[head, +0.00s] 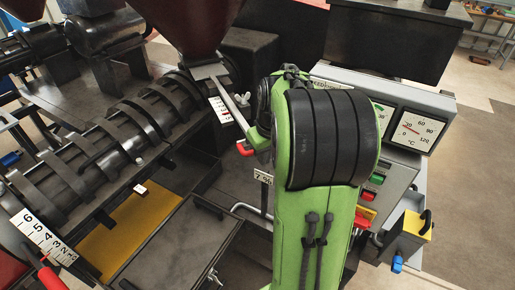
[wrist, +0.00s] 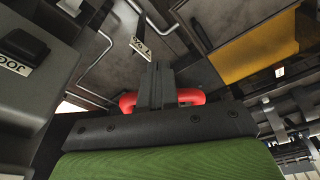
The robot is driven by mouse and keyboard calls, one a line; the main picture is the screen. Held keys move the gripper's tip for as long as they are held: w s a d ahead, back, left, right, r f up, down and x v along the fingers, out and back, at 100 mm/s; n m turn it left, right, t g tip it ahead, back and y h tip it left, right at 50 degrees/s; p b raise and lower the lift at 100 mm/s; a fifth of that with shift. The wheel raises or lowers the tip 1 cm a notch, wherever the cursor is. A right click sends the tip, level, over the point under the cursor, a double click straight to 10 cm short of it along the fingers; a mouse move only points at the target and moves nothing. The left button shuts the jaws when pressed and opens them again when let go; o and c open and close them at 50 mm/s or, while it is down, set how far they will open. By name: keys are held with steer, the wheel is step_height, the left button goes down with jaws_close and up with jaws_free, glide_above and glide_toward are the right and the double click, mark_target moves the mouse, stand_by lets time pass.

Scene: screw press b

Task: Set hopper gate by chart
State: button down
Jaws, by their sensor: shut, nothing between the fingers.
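The dark red hopper (head: 195,25) is at the top of the head view. Under it is a metal gate plate with a long bar (head: 234,102) slanting down to the right, and a small white scale (head: 221,110) beside it. A red piece (head: 242,149) shows near the bar's lower end, beside my green arm. In the wrist view my gripper (wrist: 160,66) is shut and empty. A red rounded handle (wrist: 192,96) lies crosswise behind its fingers, showing on both sides; I cannot tell whether they touch. My arm hides much of this area in the head view. No chart is clearly readable.
A ribbed barrel (head: 110,135) runs along the left. A numbered scale (head: 42,238) with a red pointer is at lower left. A control box with a temperature dial (head: 418,131) stands right of my arm. A yellow panel (head: 135,238) lies below the barrel.

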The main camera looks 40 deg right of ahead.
steer(key=p+v, duration=0.7)
steer(key=v, duration=0.2)
stand_by(0.7)
steer(key=shift+s+a, duration=0.1)
steer(key=shift+a, duration=0.05)
steer(key=s+a+f+n+t+b, duration=0.1)
steer(key=s+a+f+b, duration=0.1)
steer(key=s+a, duration=0.4)
steer(key=s+a+f+n+t+b, duration=0.1)
steer(key=s+a+b, duration=0.4)
steer(key=a, duration=0.9)
steer(key=shift+s+a+f+t, duration=0.3)
steer(key=shift+s+f+t, duration=0.3)
steer(key=shift+s, duration=0.15)
steer(key=shift+d, duration=0.1)
